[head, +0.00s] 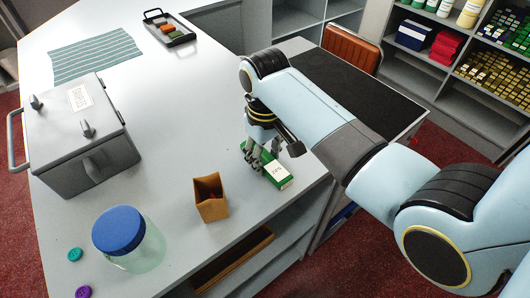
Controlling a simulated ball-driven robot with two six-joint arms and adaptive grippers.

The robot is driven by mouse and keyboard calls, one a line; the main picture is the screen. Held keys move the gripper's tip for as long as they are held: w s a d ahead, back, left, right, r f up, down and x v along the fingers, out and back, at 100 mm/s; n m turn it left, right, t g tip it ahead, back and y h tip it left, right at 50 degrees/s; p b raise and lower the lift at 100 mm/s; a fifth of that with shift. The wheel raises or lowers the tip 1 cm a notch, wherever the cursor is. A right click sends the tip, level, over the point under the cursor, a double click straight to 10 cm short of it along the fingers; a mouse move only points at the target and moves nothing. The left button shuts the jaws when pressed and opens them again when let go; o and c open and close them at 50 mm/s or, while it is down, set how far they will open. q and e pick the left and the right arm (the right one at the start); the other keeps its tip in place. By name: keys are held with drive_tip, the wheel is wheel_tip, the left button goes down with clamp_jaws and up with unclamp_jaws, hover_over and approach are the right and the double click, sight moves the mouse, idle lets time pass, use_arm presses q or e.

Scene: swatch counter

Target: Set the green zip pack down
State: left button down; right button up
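The green zip pack (278,175), a small green block shape with a white label on top, is at the front right part of the grey counter (190,110). My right gripper (261,160) reaches down over the pack's left end, with its fingers on either side of it and apparently closed on it. The fingers cover part of the pack. I cannot tell whether its underside touches the counter. My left gripper is not in view.
A brown open box (209,198) stands just left of the pack, and a blue-lidded jar (120,232) farther left. A grey metal box (80,140), striped cloth (95,57) and black tray (169,29) lie beyond. The counter's front edge is close to the pack.

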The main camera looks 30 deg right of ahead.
sight(265, 158)
drive_tip(key=o, duration=0.4)
drive_tip(key=shift+w, duration=0.15)
drive_tip(key=shift+c, duration=0.2)
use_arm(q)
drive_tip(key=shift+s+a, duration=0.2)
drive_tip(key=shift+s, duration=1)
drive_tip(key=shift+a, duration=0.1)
use_arm(e)
drive_tip(key=shift+r, duration=0.3)
use_arm(q)
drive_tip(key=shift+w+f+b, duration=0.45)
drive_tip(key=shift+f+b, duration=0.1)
drive_tip(key=shift+b, duration=0.05)
use_arm(e)
wheel_tip(265, 158, up, 12)
drive_tip(key=shift+f, duration=0.15)
